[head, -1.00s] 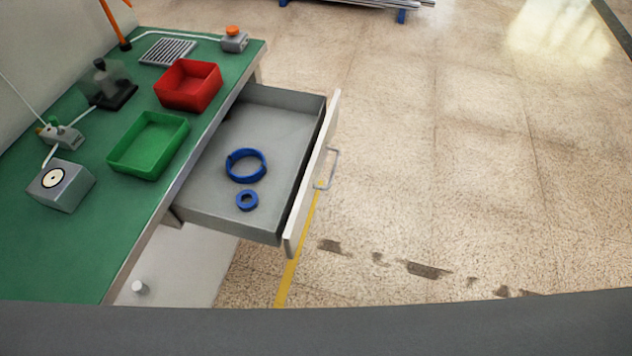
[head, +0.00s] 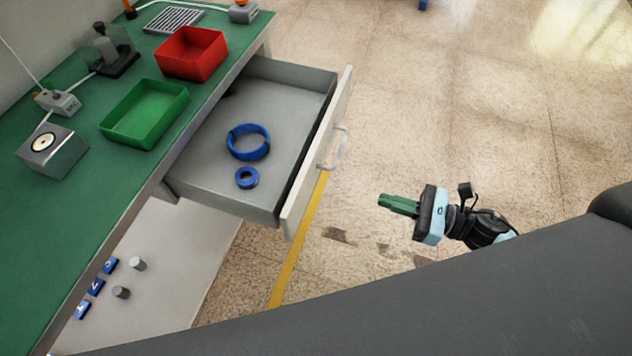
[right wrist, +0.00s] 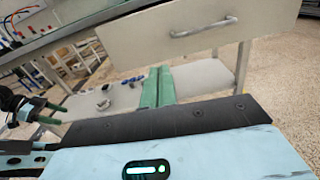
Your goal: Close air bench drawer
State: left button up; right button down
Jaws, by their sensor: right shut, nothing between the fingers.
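The air bench drawer (head: 215,180) is pulled out from the bench. Its pale front panel (head: 318,155) carries a grey bar handle (head: 338,152). In the right wrist view the drawer front (right wrist: 135,38) and handle (right wrist: 205,28) are ahead, beyond my fingertips. My right gripper (head: 382,200) is to the right of the drawer front, apart from it, with green fingers shut and empty. The fingers also show in the right wrist view (right wrist: 158,78). My left gripper (right wrist: 48,113) shows small at the left of that view; its opening is unclear. The head view does not show it.
Inside the drawer lie a large blue ring (head: 249,142) and a small blue ring (head: 247,178). The green benchtop (head: 50,220) holds a red bin (head: 190,55) and a green bin (head: 145,115). A lower shelf (head: 165,270) holds small parts. The floor right of the drawer is clear.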

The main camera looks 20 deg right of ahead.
jog(key=p, duration=0.3)
send_near(312, 179)
jog(key=shift+n, duration=0.3)
jog(key=x, duration=0.5)
jog(key=shift+w+a+r, duration=0.15)
jog(key=shift+w+r, duration=0.05)
jog(key=shift+w, duration=0.05)
jog(key=shift+w+a+f, duration=0.1)
jog(key=shift+w+a, duration=0.25)
jog(key=shift+a, duration=0.2)
jog(key=shift+a, duration=0.1)
